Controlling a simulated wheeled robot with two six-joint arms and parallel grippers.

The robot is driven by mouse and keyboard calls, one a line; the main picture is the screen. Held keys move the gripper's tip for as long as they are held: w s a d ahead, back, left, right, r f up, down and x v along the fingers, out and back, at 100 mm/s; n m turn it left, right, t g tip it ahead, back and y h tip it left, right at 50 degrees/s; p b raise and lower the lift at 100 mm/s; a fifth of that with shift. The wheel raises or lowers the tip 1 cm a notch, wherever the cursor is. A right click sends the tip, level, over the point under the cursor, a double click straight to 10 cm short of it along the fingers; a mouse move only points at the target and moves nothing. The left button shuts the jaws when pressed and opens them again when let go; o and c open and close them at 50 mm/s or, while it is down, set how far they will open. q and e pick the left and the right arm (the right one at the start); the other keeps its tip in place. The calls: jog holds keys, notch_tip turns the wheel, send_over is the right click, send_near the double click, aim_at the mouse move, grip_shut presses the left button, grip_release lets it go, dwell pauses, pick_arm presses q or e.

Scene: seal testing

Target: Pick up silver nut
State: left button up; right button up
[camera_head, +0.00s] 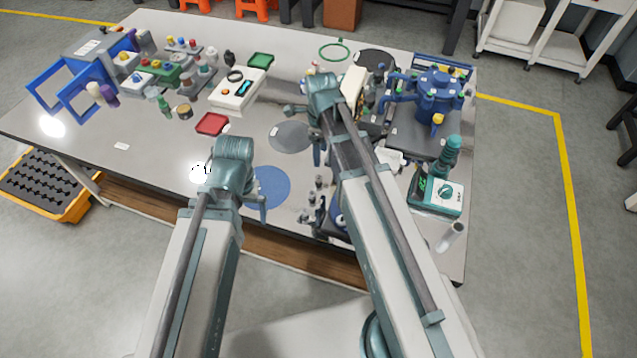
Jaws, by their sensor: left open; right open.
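Several small silver metal pieces stand on the table between my arms, around an upright small piece (318,183). They are too small for me to tell which one is the silver nut. My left gripper (262,207) is open, mostly hidden behind its arm, and shows at the edge of the blue round mat. My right gripper (317,152) is open, largely hidden behind its arm, and shows beside the grey round mat. Neither gripper visibly holds anything.
The blue mat (274,185) and grey mat (288,137) lie flat. A red tray (211,124), white box (232,97) and green tray (261,60) stand left of centre. A blue vessel (440,90) and green-white instrument (438,193) stand right. The table's front left is mostly clear.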

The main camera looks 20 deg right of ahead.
aim_at(320, 179)
jog(key=shift+s+f+b, duration=0.1)
jog(key=shift+f+b, duration=4.8)
jog(key=shift+f, duration=0.55)
jog(key=shift+r, duration=0.1)
grip_shut()
